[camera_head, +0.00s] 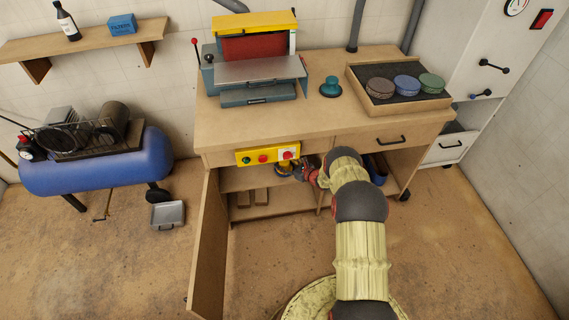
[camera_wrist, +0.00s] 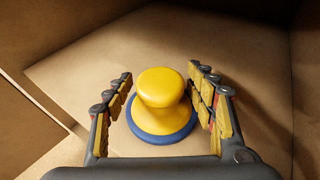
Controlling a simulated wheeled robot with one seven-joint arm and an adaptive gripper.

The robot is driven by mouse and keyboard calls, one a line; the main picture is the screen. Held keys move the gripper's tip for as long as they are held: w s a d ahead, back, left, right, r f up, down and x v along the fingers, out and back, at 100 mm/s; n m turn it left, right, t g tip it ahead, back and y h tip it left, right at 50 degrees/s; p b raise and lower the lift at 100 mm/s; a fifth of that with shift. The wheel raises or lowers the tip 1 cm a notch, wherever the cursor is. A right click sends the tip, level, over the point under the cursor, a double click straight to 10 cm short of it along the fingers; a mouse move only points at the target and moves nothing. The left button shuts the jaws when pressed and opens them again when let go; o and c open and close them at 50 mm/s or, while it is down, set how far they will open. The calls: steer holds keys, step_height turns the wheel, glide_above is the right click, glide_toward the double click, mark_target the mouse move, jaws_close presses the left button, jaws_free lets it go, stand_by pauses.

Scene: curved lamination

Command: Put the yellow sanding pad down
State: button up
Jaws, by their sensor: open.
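The yellow sanding pad (camera_wrist: 160,88) has a rounded yellow knob and a blue round base. In the wrist view it stands upright on the wooden cabinet shelf (camera_wrist: 95,60). My gripper (camera_wrist: 160,74) is open, with one finger on each side of the knob, and gaps show between the fingers and the pad. In the head view my gripper (camera_head: 297,171) reaches into the open cabinet under the workbench (camera_head: 330,118). The pad (camera_head: 283,169) shows only in part there, below the yellow button panel (camera_head: 267,154).
The cabinet door (camera_head: 205,240) stands open at the left. Small wooden blocks (camera_head: 252,198) lie lower in the cabinet. On the bench are a planer-like machine (camera_head: 257,60), a teal knobbed pad (camera_head: 331,87) and a tray (camera_head: 437,100) with three round discs. A blue compressor (camera_head: 95,172) stands left.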

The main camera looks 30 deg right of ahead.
steer(key=shift+r, duration=0.1)
steer(key=shift+s+r, duration=0.1)
steer(key=shift+s, duration=0.05)
steer(key=shift+p+v, duration=2.2)
steer(key=shift+v, duration=3.7)
